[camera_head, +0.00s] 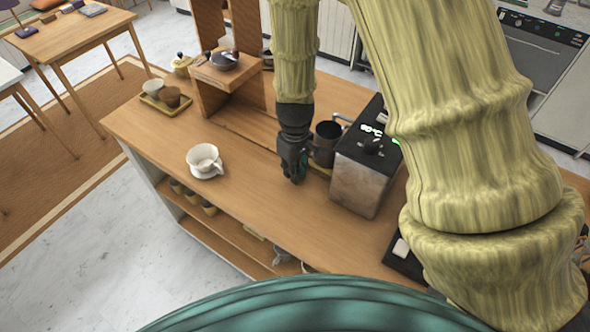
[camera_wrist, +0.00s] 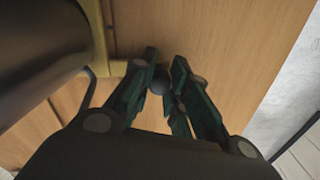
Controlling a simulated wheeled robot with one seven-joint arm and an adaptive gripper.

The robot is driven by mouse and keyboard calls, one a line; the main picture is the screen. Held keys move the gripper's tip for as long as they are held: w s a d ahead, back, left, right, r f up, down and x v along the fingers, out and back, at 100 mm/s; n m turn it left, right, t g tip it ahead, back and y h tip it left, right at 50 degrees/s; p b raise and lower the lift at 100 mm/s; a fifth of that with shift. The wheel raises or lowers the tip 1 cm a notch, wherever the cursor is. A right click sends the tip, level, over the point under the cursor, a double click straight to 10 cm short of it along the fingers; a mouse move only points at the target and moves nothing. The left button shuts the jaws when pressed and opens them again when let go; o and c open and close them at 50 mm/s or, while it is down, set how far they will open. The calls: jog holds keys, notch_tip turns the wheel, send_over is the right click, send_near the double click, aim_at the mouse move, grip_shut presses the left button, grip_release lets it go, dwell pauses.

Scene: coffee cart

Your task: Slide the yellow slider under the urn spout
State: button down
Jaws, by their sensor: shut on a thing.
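My gripper (camera_head: 294,176) is low over the cart's counter, just left of the urn (camera_head: 358,182), a steel box with a dark top and a lit display. In the wrist view, my gripper (camera_wrist: 165,80) is shut with its fingertips around a small dark round knob (camera_wrist: 159,86). The yellow slider (camera_wrist: 118,68) shows as a short strip beside the knob, mostly hidden by a large dark vessel. That vessel looks like the dark pitcher (camera_head: 325,134), which stands behind my gripper, next to the urn. The urn spout is hidden.
A tray with cups (camera_head: 160,102) is farther back. A wooden stand (camera_head: 222,77) holds a kettle (camera_head: 224,59). The counter in front of my gripper is clear.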

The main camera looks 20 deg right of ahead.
jog(key=shift+s+f, duration=0.2)
jog(key=shift+s, duration=0.2)
jog(key=c, duration=1.7)
grip_release()
jog(key=shift+c, duration=0.2)
jog(key=o, duration=0.4)
jog(key=shift+s+d, duration=0.1)
jog(key=shift+d, duration=0.15)
jog(key=shift+a+r, duration=0.1)
jog(key=shift+a, duration=0.05)
jog(key=shift+w, duration=0.2)
jog(key=shift+w+r, duration=0.1)
jog(key=shift+r, duration=0.7)
notch_tip(320, 180, up, 10)
jog(key=shift+r, duration=0.2)
